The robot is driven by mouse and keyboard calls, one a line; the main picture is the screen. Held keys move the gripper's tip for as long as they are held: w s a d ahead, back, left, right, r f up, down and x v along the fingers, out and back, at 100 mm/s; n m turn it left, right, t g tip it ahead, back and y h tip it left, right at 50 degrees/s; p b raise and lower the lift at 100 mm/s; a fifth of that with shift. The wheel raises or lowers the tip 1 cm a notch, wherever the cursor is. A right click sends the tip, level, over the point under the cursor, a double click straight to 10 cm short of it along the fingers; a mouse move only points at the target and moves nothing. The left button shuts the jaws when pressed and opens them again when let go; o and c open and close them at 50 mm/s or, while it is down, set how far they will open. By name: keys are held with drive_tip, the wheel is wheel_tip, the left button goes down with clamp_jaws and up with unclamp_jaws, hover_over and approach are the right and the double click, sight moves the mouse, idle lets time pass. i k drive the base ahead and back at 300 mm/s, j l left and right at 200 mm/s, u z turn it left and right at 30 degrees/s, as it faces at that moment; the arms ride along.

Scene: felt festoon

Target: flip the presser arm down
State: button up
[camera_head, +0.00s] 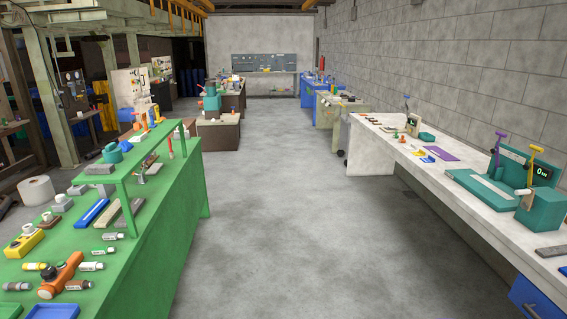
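On the white bench at the right stands a teal machine (483,188) with a flat bed and an upright back panel. A purple-topped lever (498,147) and a yellow-topped lever (533,163) both stand up at it. A small dark display with green characters (542,173) is beside the yellow lever. Farther along the bench, a small device (412,125) has a thin upright lever near it. I cannot tell which of these parts is the presser arm. My gripper is not in view.
A green bench (170,210) with a raised shelf and many small objects fills the left. The white bench (420,168) runs along the right wall. The grey floor (280,200) between them is clear, leading to more workstations at the back.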

sight(406, 107)
drive_tip(key=i+z, duration=0.1)
drive_tip(key=i, duration=0.8)
drive_tip(key=i+j+z, duration=0.15)
drive_tip(key=i, duration=0.8)
drive_tip(key=i+z, duration=0.3)
drive_tip(key=i, duration=0.65)
drive_tip(key=i+j+z, duration=0.1)
drive_tip(key=i+z, duration=0.2)
drive_tip(key=i, duration=2.7)
drive_tip(key=i+z, duration=0.1)
drive_tip(key=i, duration=0.45)
drive_tip(key=i+j, duration=0.15)
drive_tip(key=i, duration=0.4)
drive_tip(key=i+l+z, duration=0.05)
